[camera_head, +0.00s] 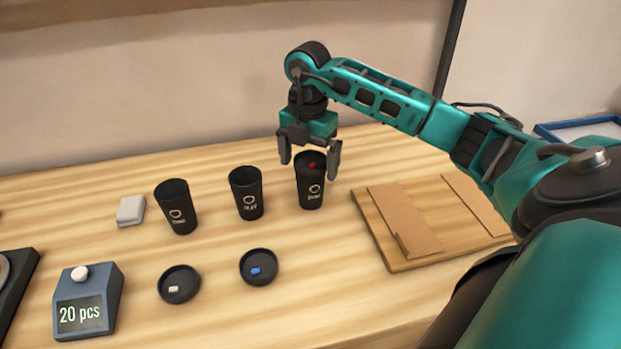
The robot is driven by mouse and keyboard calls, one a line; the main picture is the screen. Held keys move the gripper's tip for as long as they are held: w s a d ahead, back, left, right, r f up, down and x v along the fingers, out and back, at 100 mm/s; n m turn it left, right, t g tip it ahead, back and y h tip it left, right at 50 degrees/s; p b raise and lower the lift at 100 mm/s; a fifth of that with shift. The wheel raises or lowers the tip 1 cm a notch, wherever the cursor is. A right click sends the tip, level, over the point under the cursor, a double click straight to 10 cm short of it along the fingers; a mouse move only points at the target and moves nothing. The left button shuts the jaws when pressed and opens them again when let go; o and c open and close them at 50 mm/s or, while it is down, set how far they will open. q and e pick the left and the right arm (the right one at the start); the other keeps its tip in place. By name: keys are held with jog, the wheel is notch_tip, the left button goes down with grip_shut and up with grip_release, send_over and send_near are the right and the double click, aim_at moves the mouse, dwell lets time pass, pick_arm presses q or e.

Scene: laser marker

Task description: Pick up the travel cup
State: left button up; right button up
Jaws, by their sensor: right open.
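Three black travel cups with white round logos stand upright in a row on the wooden table: a left cup (177,208), a middle cup (247,195) and a right cup (311,188). The left and middle cups are uncovered. The right cup has a dark top with a small red piece on it. My right gripper (310,164) is open and points down at the top of the right cup. Its fingers appear on either side of the cup's upper part; whether they touch it I cannot tell. My left gripper is not in view.
Two black lids lie in front, one with a white tab (179,285) and one with a blue tab (259,267). A counter box reading "20 pcs" (88,301) stands front left. A white block (131,211) lies behind. A wooden board with cardboard pieces (383,237) lies right.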

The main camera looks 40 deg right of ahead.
aim_at(310, 190)
jog(key=f, duration=0.5)
jog(key=shift+d+f+b, duration=0.15)
jog(key=shift+d+b, duration=0.15)
jog(key=c, duration=0.7)
